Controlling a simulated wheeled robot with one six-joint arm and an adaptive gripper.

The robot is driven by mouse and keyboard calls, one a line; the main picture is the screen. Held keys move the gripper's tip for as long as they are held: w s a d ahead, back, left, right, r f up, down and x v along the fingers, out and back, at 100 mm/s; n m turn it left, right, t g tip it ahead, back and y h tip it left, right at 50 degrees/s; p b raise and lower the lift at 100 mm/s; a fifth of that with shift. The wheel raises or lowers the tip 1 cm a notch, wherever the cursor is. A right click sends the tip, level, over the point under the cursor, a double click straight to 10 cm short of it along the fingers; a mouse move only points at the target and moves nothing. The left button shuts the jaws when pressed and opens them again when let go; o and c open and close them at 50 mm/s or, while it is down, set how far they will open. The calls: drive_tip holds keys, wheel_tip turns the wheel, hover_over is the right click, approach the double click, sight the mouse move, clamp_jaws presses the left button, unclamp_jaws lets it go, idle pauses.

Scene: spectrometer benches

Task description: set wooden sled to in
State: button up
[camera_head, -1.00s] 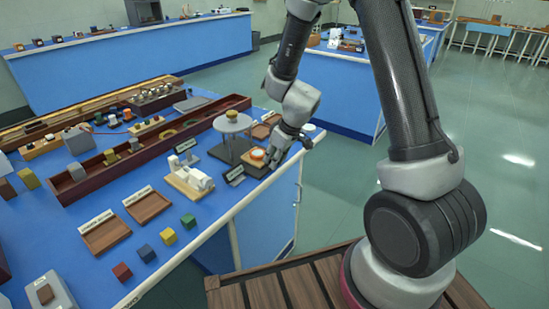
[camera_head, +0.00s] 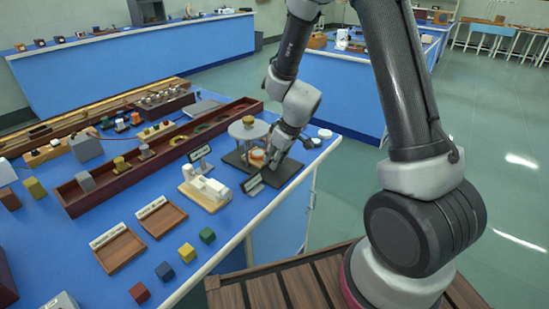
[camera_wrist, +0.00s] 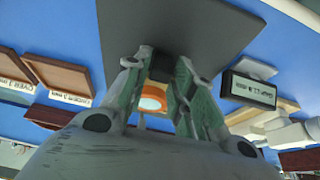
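The likely wooden sled (camera_head: 257,156) is a small wooden piece with an orange-rimmed pale disc. It sits on a dark base plate (camera_head: 288,169), in front of a round grey platform on a post (camera_head: 248,129). My gripper (camera_head: 272,158) is low over the plate at the sled's right side. In the wrist view the orange-rimmed sled (camera_wrist: 152,98) shows between the two spread fingers (camera_wrist: 160,85), over the dark plate (camera_wrist: 200,25). Whether the fingers touch it cannot be told. My gripper hides part of the sled.
A label stand (camera_head: 254,184) stands at the plate's front edge, and a white device (camera_head: 205,190) lies left of it. Wooden trays (camera_head: 120,252) and several coloured cubes (camera_head: 187,252) lie nearer the front. A long dark red rail box (camera_head: 160,160) runs behind.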

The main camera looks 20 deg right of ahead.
drive_tip(key=shift+o, duration=1)
drive_tip(key=v, duration=1.2)
drive_tip(key=shift+w, duration=0.1)
drive_tip(key=shift+c, duration=0.2)
